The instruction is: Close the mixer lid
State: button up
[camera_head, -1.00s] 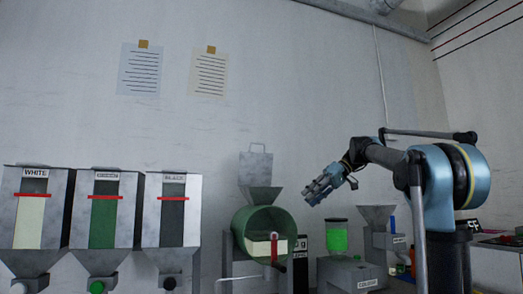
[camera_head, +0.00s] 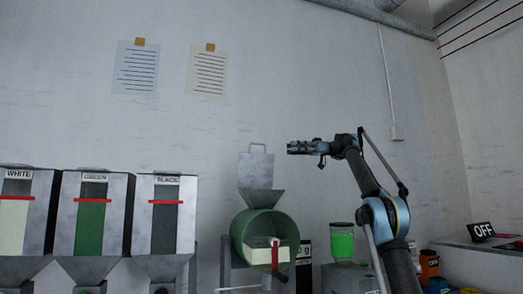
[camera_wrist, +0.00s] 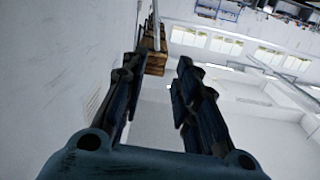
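The mixer is a green drum (camera_head: 242,226) with a grey funnel-shaped hopper (camera_head: 261,200) on top. Its grey lid (camera_head: 256,169), a flat plate with a small handle on its upper edge, stands upright above the back of the hopper, so the mouth is open. My gripper (camera_head: 291,148) is in the air to the right of the lid and slightly higher in the head view, pointing left and apart from it. In the wrist view my gripper's two dark fingers (camera_wrist: 157,70) are spread with nothing between them. The lid is not recognisable in the wrist view.
WHITE, GREEN (camera_head: 93,215) and BLACK (camera_head: 165,215) dispensers stand left of the mixer. A machine with a green container (camera_head: 342,241) stands to its right. An OFF sign (camera_head: 481,231) sits on a ledge at far right. The air above the mixer is clear.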

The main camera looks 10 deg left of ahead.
send_near(258, 144)
jog(key=shift+n+g, duration=0.3)
jog(key=x, duration=0.9)
jog(key=shift+w+a+f, duration=0.15)
jog(key=shift+a, duration=0.45)
grip_shut()
